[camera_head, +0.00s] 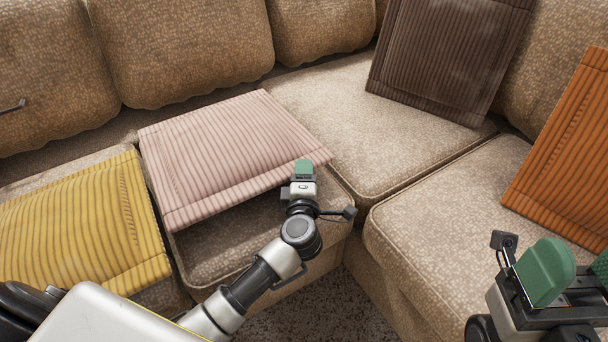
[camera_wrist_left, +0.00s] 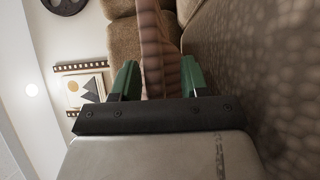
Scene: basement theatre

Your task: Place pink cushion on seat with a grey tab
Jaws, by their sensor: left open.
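The pink ribbed cushion (camera_head: 230,155) lies nearly flat on a beige sofa seat (camera_head: 215,250), left of centre. My left gripper (camera_head: 303,168) is open at the cushion's right front edge. In the left wrist view the cushion's edge (camera_wrist_left: 153,50) stands between the two green fingers of the left gripper (camera_wrist_left: 160,82), with gaps beside it. A small dark grey tab (camera_head: 14,105) shows at the far left, against the sofa's back. My right gripper (camera_head: 574,272) is open and empty at the lower right, its second finger cut by the frame edge.
A yellow cushion (camera_head: 85,225) lies left of the pink one. A dark brown cushion (camera_head: 450,55) leans at the back right, and an orange cushion (camera_head: 570,150) leans at the far right. The right-hand seat (camera_head: 430,215) and the corner seat (camera_head: 350,120) have bare room.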

